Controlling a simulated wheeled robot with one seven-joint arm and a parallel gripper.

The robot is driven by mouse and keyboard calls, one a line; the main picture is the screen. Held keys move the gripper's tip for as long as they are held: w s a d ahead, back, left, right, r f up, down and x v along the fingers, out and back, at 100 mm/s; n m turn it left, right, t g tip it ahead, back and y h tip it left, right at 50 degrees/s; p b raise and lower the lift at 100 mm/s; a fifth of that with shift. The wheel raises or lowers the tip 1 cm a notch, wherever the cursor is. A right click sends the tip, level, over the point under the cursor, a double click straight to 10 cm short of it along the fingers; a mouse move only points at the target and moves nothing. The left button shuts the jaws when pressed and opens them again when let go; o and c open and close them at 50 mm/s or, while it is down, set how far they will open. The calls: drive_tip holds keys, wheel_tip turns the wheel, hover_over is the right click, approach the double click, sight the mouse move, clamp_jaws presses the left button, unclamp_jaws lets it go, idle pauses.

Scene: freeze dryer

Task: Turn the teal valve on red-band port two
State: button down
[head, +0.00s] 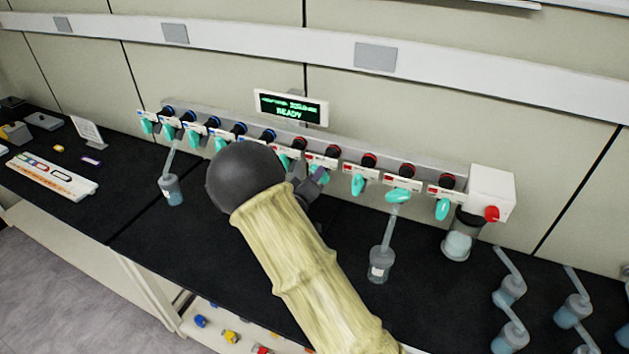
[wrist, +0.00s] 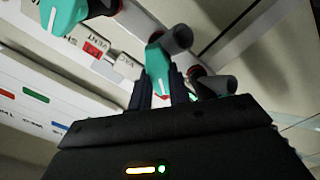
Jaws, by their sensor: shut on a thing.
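The manifold (head: 440,165) carries a row of ports with teal valves, blue-banded on the left and red-banded on the right. My gripper (head: 312,181) is at the red-band ports, at what looks like the second from the left (head: 332,151), partly hidden behind my arm. In the wrist view the fingers (wrist: 165,92) are shut on a teal valve (wrist: 156,60) with a white line along it. A red label with VENT and VAC lettering (wrist: 96,48) lies near the held valve.
A flask (head: 380,264) hangs from a red-band port to the right, and another (head: 172,190) from a blue-band port at left. A lit READY display (head: 290,107) stands behind the manifold. Several loose flasks (head: 509,290) stand at right. A white rack (head: 50,178) lies at far left.

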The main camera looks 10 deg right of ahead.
drive_tip(key=m+b, duration=1)
drive_tip(key=b, duration=0.2)
drive_tip(key=shift+s+d+b, duration=0.1)
drive_tip(key=shift+b, duration=0.25)
drive_tip(key=shift+m, duration=0.3)
drive_tip(key=c, duration=1.3)
unclamp_jaws()
drive_tip(key=b+v, duration=0.4)
drive_tip(key=v, duration=1.3)
drive_tip(key=shift+s+r, duration=0.1)
drive_tip(key=shift+s, duration=0.05)
